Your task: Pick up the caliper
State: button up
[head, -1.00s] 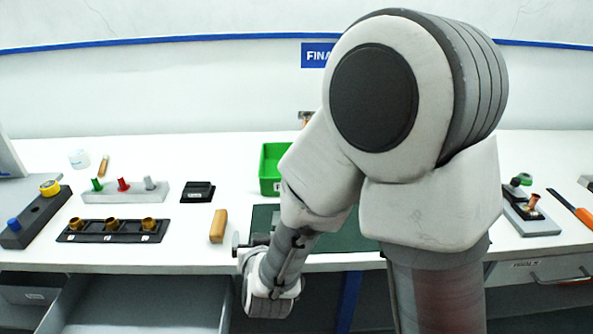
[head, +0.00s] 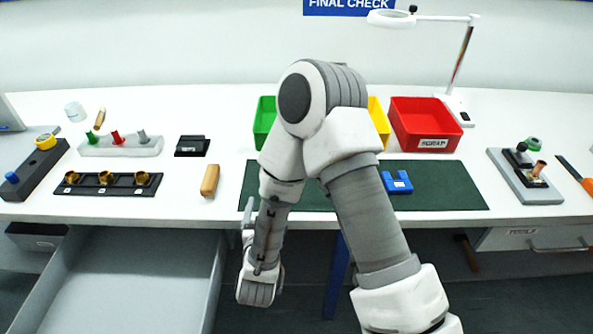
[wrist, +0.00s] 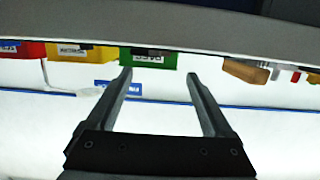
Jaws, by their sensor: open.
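I cannot make out a caliper in either view. My gripper (wrist: 157,77) is open and empty in the wrist view, its two grey fingers apart with nothing between them. In the head view my gripper (head: 247,212) is partly hidden by my wrist, at the bench's front edge, left of the green mat (head: 440,198). A blue notched block (head: 397,183) lies on the mat, partly beside my arm.
Green (head: 264,122), yellow (head: 379,118) and red (head: 428,125) bins stand behind the mat. An open grey drawer (head: 130,285) juts out at front left, its visible floor bare. A wooden block (head: 210,180) lies near the bench edge. A lamp (head: 462,60) stands back right.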

jog(key=w, duration=0.3)
jog(key=w+f, duration=0.1)
jog(key=w, duration=0.1)
jog(key=shift+w+d+f, duration=0.1)
jog(key=shift+w, duration=0.3)
jog(key=shift+w+d+f+p, duration=0.15)
jog(key=shift+w+p, duration=0.15)
jog(key=shift+w, duration=1.1)
jog(key=shift+w+d+f+p, duration=0.1)
jog(key=shift+w+p, duration=0.15)
jog(key=shift+w, duration=1.15)
jog(key=shift+a, duration=0.1)
grip_shut()
